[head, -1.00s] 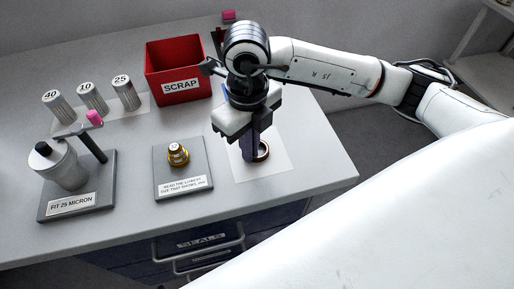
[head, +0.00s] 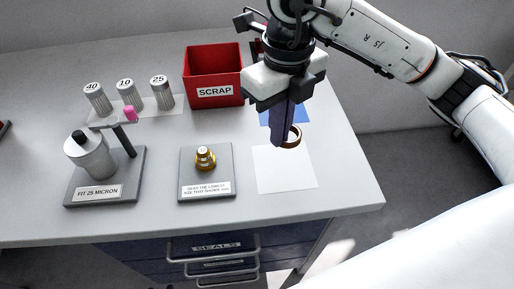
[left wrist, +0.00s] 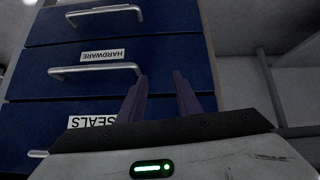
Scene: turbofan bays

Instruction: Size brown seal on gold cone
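The gold stepped cone (head: 205,160) stands upright on a grey plate (head: 222,171) labelled to read the lowest size that shows. My right gripper (head: 284,139) is to the right of the cone, pointing down. The brown ring seal (head: 297,138) is at its fingertips and appears gripped and lifted off the table, though the fingers partly hide it. My left gripper (left wrist: 160,98) shows only in the left wrist view; its two fingers are apart with nothing between them, in front of blue drawers.
A white sheet (head: 285,172) and a blue patch (head: 300,115) lie on the table. A red SCRAP bin (head: 214,72) stands behind. At the left are several numbered cylinders (head: 131,95) and a FIT 25 MICRON stand (head: 130,172). Drawers (head: 212,246) are below the front edge.

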